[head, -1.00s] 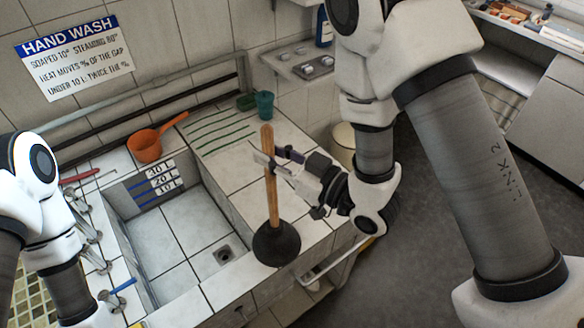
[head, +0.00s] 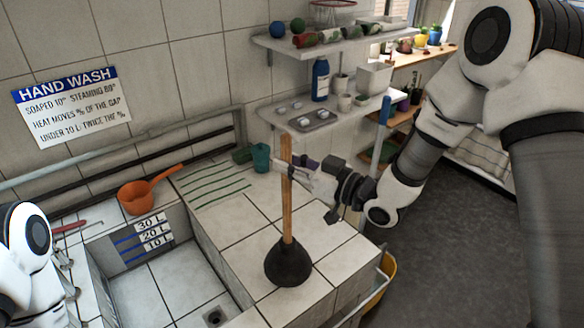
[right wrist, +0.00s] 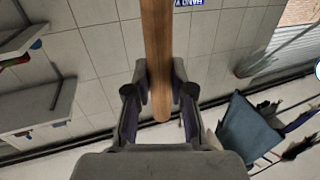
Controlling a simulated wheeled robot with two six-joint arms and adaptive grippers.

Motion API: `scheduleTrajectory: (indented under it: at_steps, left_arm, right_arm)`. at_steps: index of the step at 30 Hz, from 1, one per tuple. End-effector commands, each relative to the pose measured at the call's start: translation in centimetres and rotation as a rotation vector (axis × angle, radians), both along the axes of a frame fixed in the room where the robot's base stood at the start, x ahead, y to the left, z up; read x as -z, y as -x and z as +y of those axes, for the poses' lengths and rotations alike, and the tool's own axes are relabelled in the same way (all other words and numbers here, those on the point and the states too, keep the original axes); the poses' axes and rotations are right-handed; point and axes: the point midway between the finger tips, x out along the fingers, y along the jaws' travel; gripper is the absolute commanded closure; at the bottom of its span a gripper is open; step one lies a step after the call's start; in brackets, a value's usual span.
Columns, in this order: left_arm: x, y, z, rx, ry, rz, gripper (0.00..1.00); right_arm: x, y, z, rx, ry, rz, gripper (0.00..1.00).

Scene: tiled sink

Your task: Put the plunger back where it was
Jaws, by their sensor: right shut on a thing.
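The plunger has a wooden handle (head: 286,205) and a black rubber cup (head: 288,264). It stands nearly upright over the tiled counter (head: 328,240) to the right of the sink basin. I cannot tell whether the cup touches the tiles. My right gripper (head: 287,166) is shut on the upper handle. In the right wrist view the handle (right wrist: 157,50) runs between the two fingers (right wrist: 160,90), its rounded end near them. My left arm shows at the left edge of the head view, but its gripper is out of view.
The sink basin (head: 165,290) is left of the plunger. An orange dipper (head: 137,196) lies behind the basin. A teal cup (head: 261,158) stands behind the plunger. A yellow bucket (head: 383,275) is on the floor at right. Shelves (head: 318,121) hang above the counter.

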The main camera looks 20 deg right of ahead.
Motion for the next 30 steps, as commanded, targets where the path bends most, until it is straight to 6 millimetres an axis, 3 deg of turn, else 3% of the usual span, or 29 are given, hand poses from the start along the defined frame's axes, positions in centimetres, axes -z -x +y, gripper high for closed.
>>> scheduleTrajectory:
  at_steps: [10,18,30]
  left_arm:
    - [-0.6,0.0,0.0,0.0,0.0,0.0,1.0]
    - [1.8,0.0,0.0,0.0,0.0,0.0,1.0]
    - [2.0,0.0,0.0,0.0,0.0,0.0,1.0]
  right_arm:
    - [0.1,-1.9,-1.3,0.0,0.0,-0.001,1.0]
    - [3.5,-1.8,-1.2,-0.001,-0.001,-0.001,1.0]
    - [4.0,-1.8,-1.2,-0.001,0.0,-0.001,1.0]
